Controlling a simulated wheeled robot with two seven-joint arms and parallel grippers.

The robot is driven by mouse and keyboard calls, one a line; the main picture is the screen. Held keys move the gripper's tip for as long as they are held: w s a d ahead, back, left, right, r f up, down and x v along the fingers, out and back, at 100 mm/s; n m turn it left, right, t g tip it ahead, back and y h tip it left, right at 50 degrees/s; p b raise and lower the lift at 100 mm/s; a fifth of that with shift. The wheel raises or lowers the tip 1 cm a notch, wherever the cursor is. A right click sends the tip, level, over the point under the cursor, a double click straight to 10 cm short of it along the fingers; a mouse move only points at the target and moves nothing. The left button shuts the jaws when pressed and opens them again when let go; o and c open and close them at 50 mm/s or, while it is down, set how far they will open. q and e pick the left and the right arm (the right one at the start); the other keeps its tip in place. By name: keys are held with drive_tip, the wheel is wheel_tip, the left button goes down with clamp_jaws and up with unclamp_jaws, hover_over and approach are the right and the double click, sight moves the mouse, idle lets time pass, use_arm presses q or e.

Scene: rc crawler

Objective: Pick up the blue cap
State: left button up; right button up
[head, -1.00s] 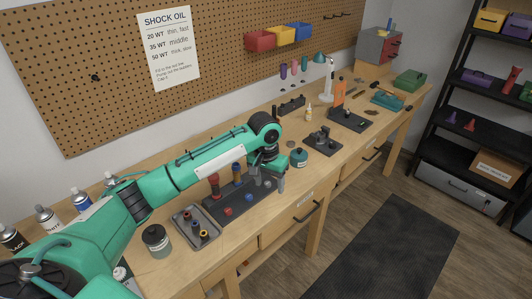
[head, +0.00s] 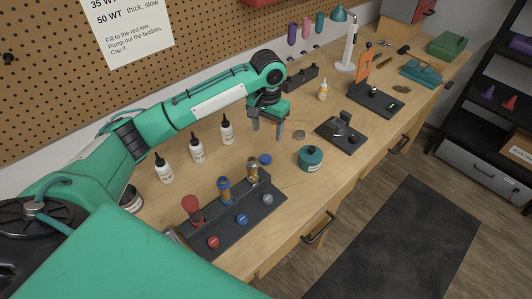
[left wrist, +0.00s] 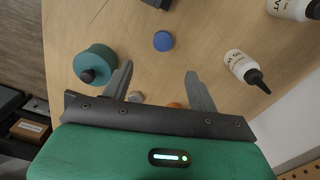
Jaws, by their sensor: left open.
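A small round blue cap (head: 265,159) lies on the wooden table, just behind the right end of the black shock stand. It also shows in the left wrist view (left wrist: 163,41), lying alone on bare wood. My left gripper (head: 268,132) is open and empty. It points down above the table, a little behind the blue cap in the head view. In the left wrist view the two fingers (left wrist: 158,80) are spread apart, with the cap beyond their tips and roughly between their lines. Another blue round piece (head: 242,219) sits on the stand's front. My right gripper is not seen.
The black stand (head: 205,245) holds upright shocks. Several white bottles (head: 197,149) stand left of the gripper. A teal jar (head: 311,158) and a black fixture (head: 341,133) stand to the right. A grey disc (head: 299,135) lies near the jar. Wood around the cap is mostly clear.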

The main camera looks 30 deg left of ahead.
use_arm(q)
drive_tip(key=p, duration=0.1)
hover_over(266, 157)
drive_tip(key=f, duration=0.5)
drive_tip(key=shift+s+d+f, duration=0.25)
drive_tip(key=shift+d+f, duration=0.1)
drive_tip(key=shift+f, duration=0.05)
drive_tip(key=shift+w+f, duration=0.1)
drive_tip(key=shift+f, duration=0.25)
drive_tip(key=shift+a+f+p, duration=0.2)
drive_tip(key=shift+f+p, duration=0.3)
drive_tip(key=shift+f, duration=0.1)
wheel_tip(266, 157, down, 4)
drive_tip(key=shift+w+a+r+p, duration=0.1)
drive_tip(key=shift+r+p, duration=0.15)
drive_tip(key=shift+p, duration=0.35)
drive_tip(key=shift+f, duration=0.35)
drive_tip(key=c, duration=1.1)
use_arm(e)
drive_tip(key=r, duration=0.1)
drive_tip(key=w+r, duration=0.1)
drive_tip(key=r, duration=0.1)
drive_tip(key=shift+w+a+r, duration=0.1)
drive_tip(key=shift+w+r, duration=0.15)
